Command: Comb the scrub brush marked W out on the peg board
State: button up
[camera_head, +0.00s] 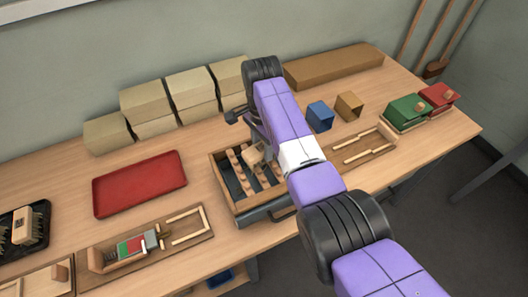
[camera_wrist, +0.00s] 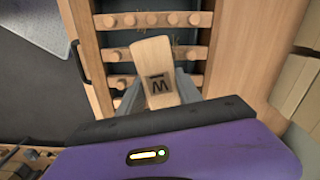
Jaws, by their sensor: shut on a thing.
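The scrub brush marked W (camera_wrist: 155,70) has a pale wooden block with a dark W on its top. My gripper (camera_wrist: 158,92) is shut on it, one finger on each side of the block. In the head view the wooden block (camera_head: 253,156) shows over the peg board (camera_head: 219,178), partly behind my arm. The peg board has a wooden frame and rows of pegs across a dark base, and the rows show in the wrist view (camera_wrist: 120,53). The brush's bristles are hidden under the block, so I cannot tell whether they touch the pegs. A few bristle-like strands lie among the far pegs.
A red tray (camera_head: 140,184) lies left of the peg board. A black tray (camera_head: 45,205) holds another brush (camera_head: 27,228). Wooden fixtures stand at front left (camera_head: 185,245) and right (camera_head: 385,131). A blue block (camera_head: 320,116) and stacked boxes (camera_head: 190,88) are behind.

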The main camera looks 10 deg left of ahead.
notch_tip(320, 180, up, 6)
jog(key=w+a, duration=0.1)
jog(key=w, duration=0.1)
jog(key=shift+w+a, duration=0.25)
jog(key=shift+a, duration=0.1)
dwell(1.2)
jog(key=shift+r, duration=0.1)
